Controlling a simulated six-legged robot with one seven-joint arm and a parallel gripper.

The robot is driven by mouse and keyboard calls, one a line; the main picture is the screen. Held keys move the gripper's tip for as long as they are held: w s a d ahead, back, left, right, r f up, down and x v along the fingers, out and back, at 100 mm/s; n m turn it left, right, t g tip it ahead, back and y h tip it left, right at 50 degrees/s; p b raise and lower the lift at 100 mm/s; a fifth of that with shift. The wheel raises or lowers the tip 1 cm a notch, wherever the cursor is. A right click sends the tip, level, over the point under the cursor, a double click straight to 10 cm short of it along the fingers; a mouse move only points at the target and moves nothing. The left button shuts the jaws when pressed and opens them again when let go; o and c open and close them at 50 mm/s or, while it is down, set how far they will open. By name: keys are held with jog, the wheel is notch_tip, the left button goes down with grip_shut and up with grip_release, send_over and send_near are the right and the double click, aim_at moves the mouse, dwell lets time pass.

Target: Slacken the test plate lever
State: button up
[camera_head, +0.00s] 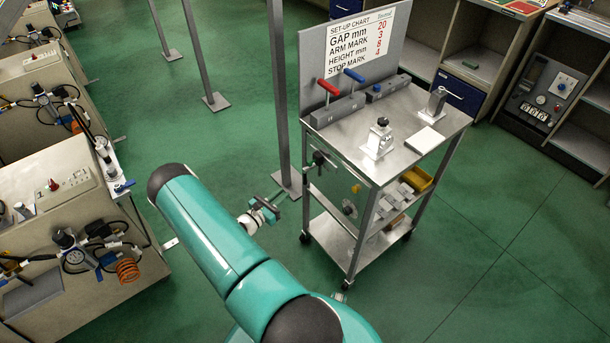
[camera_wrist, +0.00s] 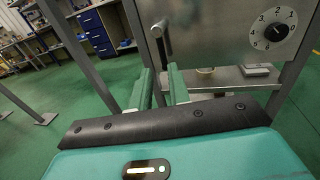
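The test plate (camera_head: 335,185) is the upright metal panel on the near side of the cart. It also fills the upper right of the wrist view (camera_wrist: 215,35). A lever (camera_head: 319,158) with a dark end sticks out near its upper left. In the wrist view the lever (camera_wrist: 163,40) is a grey handle just beyond my fingertips. A round numbered dial (camera_wrist: 273,30) is on the plate to its right; it also shows in the head view (camera_head: 349,208). My gripper (camera_head: 268,208) is open, with an empty gap between its green fingers (camera_wrist: 160,78), apart from the lever.
The cart top (camera_head: 405,145) holds clamps, a red-handled and a blue-handled tool, and a set-up chart (camera_head: 362,40). A lower shelf holds a yellow bin (camera_head: 416,179). A grey post (camera_head: 282,100) stands left of the cart. Benches line the left; the right floor is clear.

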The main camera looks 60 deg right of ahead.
aim_at(305, 175)
jog(key=x, duration=1.3)
jog(key=shift+d, duration=0.15)
grip_shut()
